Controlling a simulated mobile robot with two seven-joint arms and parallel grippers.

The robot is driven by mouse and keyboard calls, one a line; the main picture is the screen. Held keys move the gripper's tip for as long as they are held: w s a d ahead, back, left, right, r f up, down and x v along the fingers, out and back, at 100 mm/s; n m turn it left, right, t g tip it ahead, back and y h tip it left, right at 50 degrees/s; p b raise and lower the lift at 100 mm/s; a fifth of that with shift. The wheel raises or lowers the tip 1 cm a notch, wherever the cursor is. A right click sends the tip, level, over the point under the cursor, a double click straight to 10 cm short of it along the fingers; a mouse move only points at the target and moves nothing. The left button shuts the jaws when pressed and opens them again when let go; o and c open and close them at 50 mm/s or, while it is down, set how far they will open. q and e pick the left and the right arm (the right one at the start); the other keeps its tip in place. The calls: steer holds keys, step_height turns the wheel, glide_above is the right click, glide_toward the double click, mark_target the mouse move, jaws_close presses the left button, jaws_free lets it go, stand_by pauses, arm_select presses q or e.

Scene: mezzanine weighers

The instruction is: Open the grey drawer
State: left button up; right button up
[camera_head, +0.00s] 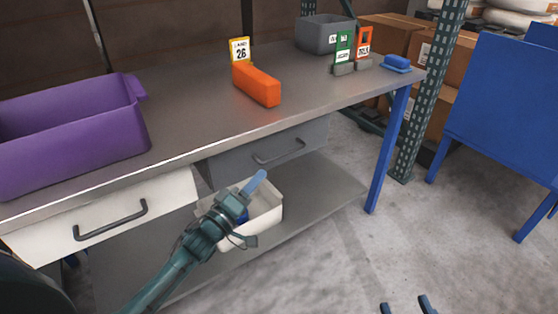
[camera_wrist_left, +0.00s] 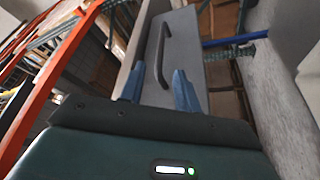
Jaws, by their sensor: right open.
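The grey drawer (camera_head: 240,160) sits under the right part of the table and looks shut. Its dark bar handle (camera_head: 278,151) is on the front. My left gripper (camera_head: 251,195) is below and in front of the drawer in the head view, apart from the handle. In the left wrist view, its two blue fingers (camera_wrist_left: 160,85) are spread, with the handle (camera_wrist_left: 162,50) beyond and between them, and the drawer front (camera_wrist_left: 185,45) behind. My right gripper (camera_head: 407,306) shows only its blue fingertips at the bottom edge, apart and empty over the floor.
A white drawer (camera_head: 50,222) is at the left. A cream bin (camera_head: 265,215) stands on the lower shelf (camera_head: 325,185), behind my left gripper. The tabletop (camera_head: 185,100) holds a purple crate (camera_head: 75,150), an orange block (camera_head: 257,85) and a grey bin (camera_head: 322,35).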

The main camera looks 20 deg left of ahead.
mark_target(278, 157)
arm_select(q)
steer(key=b+x, duration=0.2)
steer(key=x, duration=0.6)
steer(key=shift+w+f, duration=0.1)
steer(key=shift+w+d+r, duration=0.2)
steer(key=shift+w+d, duration=0.05)
steer(key=shift+w, duration=0.35)
arm_select(e)
steer(key=shift+a+n+t+y, duration=0.45)
steer(key=shift+n+t+y, duration=0.15)
steer(key=shift+t+y, duration=0.15)
arm_select(q)
steer(key=shift+c, duration=0.3)
jaws_close()
